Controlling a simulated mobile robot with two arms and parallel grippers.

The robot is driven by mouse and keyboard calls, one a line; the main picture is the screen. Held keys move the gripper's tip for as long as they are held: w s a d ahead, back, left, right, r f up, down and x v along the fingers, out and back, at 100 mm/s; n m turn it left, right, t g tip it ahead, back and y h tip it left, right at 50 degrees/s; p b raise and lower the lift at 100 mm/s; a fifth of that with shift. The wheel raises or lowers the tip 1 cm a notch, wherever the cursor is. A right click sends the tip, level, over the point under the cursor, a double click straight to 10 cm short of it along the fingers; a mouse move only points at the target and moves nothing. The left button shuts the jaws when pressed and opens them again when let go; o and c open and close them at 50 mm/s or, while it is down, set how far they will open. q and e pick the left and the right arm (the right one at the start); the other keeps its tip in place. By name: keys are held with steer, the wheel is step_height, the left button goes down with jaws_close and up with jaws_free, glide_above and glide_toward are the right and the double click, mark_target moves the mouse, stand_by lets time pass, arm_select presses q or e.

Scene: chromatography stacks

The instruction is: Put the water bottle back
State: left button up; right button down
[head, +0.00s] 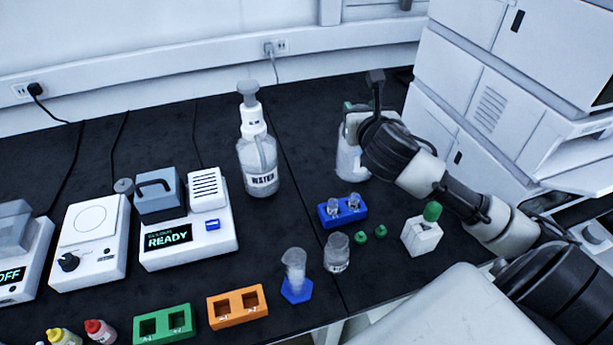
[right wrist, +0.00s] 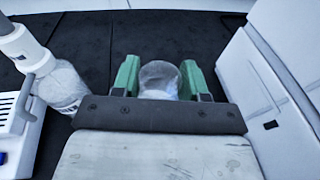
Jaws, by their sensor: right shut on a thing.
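A pump bottle labelled WATER (head: 258,165) stands upright on the black bench, left of my right gripper. Its clear body and white neck also show at the left of the right wrist view (right wrist: 62,85). My right gripper (head: 352,112) is shut on a different, clear bottle (head: 349,163) right of the WATER bottle. In the right wrist view its green fingers sit on both sides of the rounded, translucent top (right wrist: 159,78). The arm hides part of this bottle, and I cannot tell whether its base touches the bench. My left gripper is not in view.
A blue vial rack (head: 343,213), a small beaker (head: 337,254) and a white bottle with green cap (head: 422,234) stand in front. A READY device (head: 190,245) is left. White instrument stacks (head: 490,110) close off the right. Bench behind the WATER bottle is clear.

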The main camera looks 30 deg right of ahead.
steer(key=shift+w+d, duration=0.25)
steer(key=shift+w, duration=0.1)
steer(key=shift+w+f, duration=0.1)
steer(key=shift+w, duration=0.25)
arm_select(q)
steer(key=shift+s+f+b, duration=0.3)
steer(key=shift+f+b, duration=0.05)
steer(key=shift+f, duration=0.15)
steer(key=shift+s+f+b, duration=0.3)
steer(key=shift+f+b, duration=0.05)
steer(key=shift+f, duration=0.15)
arm_select(e)
steer(key=w+a+f, duration=0.3)
steer(key=w+f, duration=0.7)
steer(key=shift+w+a+f, duration=0.15)
steer(key=shift+w+f, duration=0.1)
steer(key=shift+f, duration=0.1)
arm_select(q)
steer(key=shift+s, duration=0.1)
arm_select(e)
steer(key=c, duration=0.6)
jaws_free()
steer(key=shift+s+f, duration=0.1)
